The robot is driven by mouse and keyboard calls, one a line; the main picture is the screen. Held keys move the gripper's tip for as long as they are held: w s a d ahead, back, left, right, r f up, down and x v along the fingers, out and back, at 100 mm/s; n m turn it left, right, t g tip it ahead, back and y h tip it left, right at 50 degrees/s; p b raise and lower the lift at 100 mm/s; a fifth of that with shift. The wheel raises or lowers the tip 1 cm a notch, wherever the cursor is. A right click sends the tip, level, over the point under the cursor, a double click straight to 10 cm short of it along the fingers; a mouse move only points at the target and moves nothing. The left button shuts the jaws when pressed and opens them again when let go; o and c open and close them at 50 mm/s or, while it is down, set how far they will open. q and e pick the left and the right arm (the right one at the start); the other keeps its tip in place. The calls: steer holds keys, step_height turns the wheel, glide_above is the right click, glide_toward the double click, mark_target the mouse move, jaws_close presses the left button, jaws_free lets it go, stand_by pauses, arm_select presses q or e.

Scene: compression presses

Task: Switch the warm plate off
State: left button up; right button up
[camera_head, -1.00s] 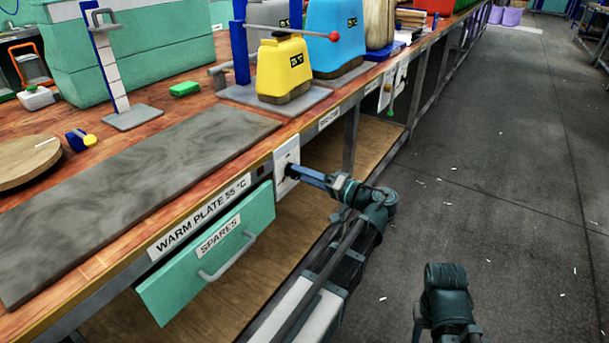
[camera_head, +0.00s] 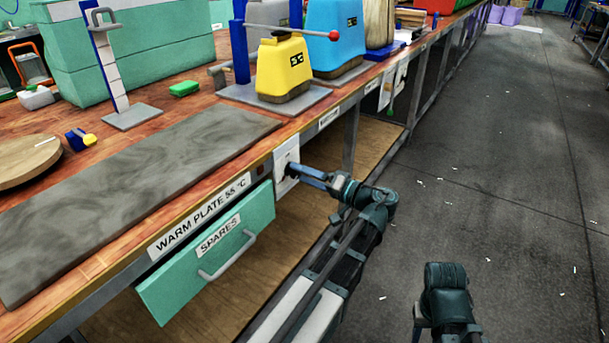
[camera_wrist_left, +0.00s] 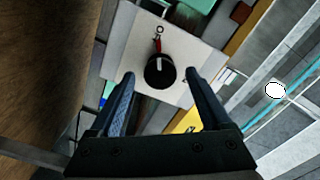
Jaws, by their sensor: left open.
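The grey warm plate (camera_head: 130,190) lies flat on the bench top, above the "WARM PLATE 55 °C" label (camera_head: 198,220). A white switch panel (camera_head: 281,160) is fixed to the bench front, right of that label. In the left wrist view the panel (camera_wrist_left: 122,50) carries a round black knob (camera_wrist_left: 160,73) with a pale line and a small red mark beside it. My left gripper (camera_head: 292,172) is at the panel; in the left wrist view it (camera_wrist_left: 160,82) is open, its fingers on either side of the knob. I cannot tell whether they touch it.
A green spares drawer (camera_head: 210,255) sticks out below the label, left of my left arm. A yellow press body (camera_head: 284,68) and a blue one (camera_head: 336,38) stand on the bench above.

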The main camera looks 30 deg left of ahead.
arm_select(q)
steer(key=shift+d, duration=0.1)
steer(key=s+d, duration=0.1)
steer(key=d, duration=1.2)
steer(key=shift+d, duration=0.3)
steer(key=s+a+f+m+g+h, duration=0.15)
steer(key=s+f+h, duration=0.35)
steer(key=f, duration=0.5)
steer(key=s+a+f+m+h, duration=0.1)
steer(key=s+f+m+h, duration=0.15)
steer(key=f+h, duration=0.55)
steer(key=s+d+f+m+h, duration=0.1)
steer(key=s+d+m+h, duration=0.2)
steer(key=d, duration=0.5)
steer(key=s+d+f+m+h, duration=0.1)
steer(key=s+d+f+m, duration=0.1)
steer(key=s+d, duration=0.5)
step_height(320, 180, up, 38)
steer(key=w+d+p, duration=0.2)
steer(key=p, duration=3.7)
steer(key=shift+d, duration=0.25)
